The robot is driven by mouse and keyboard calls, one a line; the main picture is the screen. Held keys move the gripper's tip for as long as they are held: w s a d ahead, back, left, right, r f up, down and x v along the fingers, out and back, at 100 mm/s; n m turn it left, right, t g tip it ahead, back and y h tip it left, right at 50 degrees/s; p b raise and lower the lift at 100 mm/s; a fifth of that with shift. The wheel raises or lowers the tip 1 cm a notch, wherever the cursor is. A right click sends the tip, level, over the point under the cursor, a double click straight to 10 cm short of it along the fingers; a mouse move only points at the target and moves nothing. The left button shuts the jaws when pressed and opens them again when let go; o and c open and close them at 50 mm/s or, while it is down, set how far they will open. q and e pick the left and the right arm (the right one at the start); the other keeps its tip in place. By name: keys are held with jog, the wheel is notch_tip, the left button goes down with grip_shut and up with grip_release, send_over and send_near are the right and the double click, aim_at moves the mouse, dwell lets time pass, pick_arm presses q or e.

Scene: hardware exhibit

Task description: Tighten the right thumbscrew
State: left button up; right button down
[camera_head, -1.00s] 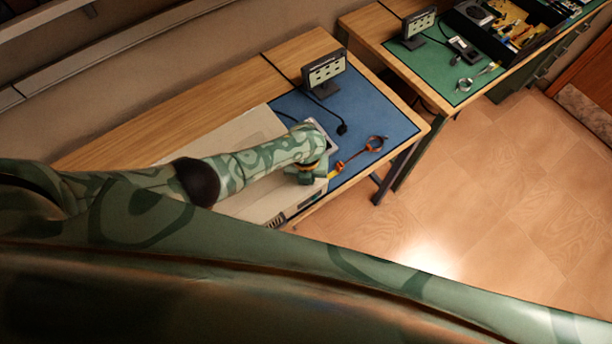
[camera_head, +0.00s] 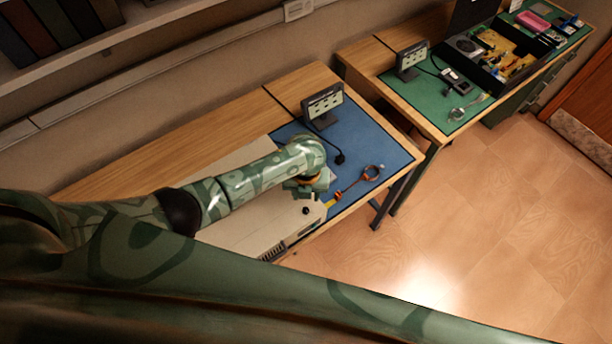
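A beige case (camera_head: 238,226) lies on the bench, partly hidden under my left arm. A small dark knob, which looks like a thumbscrew (camera_head: 306,211), shows at its right edge. I cannot tell whether it is the right one; another may be hidden behind the gripper. My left gripper (camera_head: 306,190) is at the right end of the case, just above and behind the knob in the picture and apart from it. Its fingertips are too small and covered to show whether it is open or holds anything. My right gripper is out of view.
A blue mat (camera_head: 362,143) holds a small display (camera_head: 322,103), a dark cable end (camera_head: 340,158) and an orange-handled strap or tool (camera_head: 369,173) close to the gripper. A second bench with a green mat (camera_head: 430,115) and an open black case stands at upper right.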

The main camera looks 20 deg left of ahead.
pick_arm(q)
notch_tip(320, 180, up, 6)
jog(key=p, duration=0.1)
jog(key=shift+r, duration=0.25)
dwell(0.4)
